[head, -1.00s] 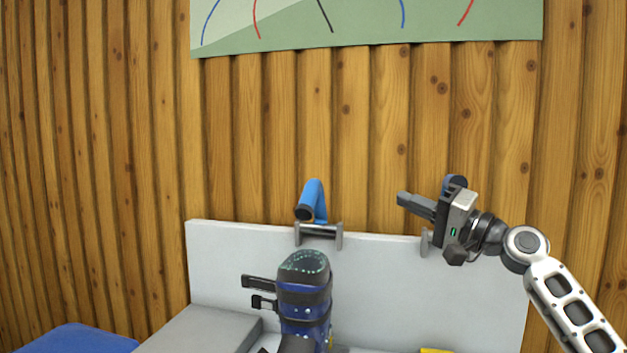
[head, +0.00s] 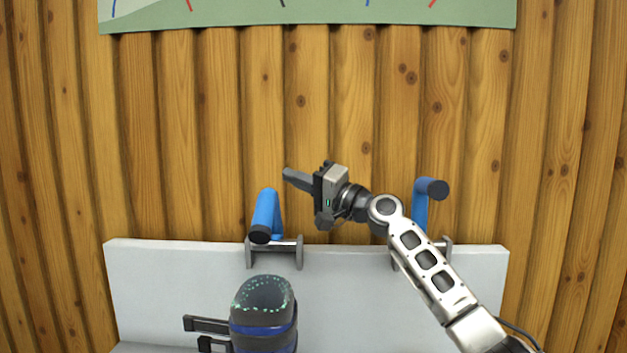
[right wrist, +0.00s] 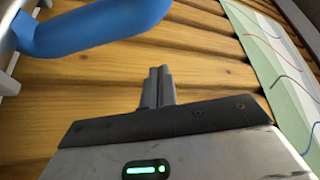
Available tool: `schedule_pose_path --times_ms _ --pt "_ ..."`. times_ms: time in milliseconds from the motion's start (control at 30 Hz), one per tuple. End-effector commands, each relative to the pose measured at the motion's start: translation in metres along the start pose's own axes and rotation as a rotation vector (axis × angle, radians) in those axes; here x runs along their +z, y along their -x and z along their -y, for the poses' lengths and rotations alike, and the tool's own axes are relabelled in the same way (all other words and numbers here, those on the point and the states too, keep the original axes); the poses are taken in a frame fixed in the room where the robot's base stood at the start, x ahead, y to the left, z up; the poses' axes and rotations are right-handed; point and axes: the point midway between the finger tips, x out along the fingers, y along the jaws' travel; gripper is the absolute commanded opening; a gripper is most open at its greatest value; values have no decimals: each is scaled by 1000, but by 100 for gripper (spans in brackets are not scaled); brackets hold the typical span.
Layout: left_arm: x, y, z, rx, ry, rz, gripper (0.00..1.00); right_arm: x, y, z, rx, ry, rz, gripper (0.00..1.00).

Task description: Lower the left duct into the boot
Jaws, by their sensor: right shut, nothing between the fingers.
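The left duct (head: 267,213) is a bent blue tube with a dark end, resting at a grey bracket on top of the white panel. A blue tube, which I take to be this duct, also shows at the upper left of the right wrist view (right wrist: 95,32). The boot (head: 264,310), dark with blue bands and an open top, stands below and in front of the left duct. My right gripper (head: 288,174) is shut and empty, up and to the right of the left duct, apart from it. Its closed fingers show in the right wrist view (right wrist: 158,86). My left gripper is not in view.
A second blue duct (head: 421,205) stands at the right bracket, partly behind my right arm. The white panel (head: 180,285) runs along the bench before a wooden wall (head: 180,140). Dark buckles (head: 205,324) stick out left of the boot. A green poster (head: 330,15) hangs above.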

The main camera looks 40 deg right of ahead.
Motion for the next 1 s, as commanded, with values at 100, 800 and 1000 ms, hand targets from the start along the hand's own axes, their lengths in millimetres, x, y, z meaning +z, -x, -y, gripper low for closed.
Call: schedule_pose_path --times_ms 100,800,1000 --pt "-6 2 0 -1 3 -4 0 2 -14 1 1 1 2 0" --pt "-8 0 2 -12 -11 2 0 38 2 0 1 0 1 0" --pt "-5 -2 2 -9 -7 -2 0 40 3 -2 -6 10 1 0"
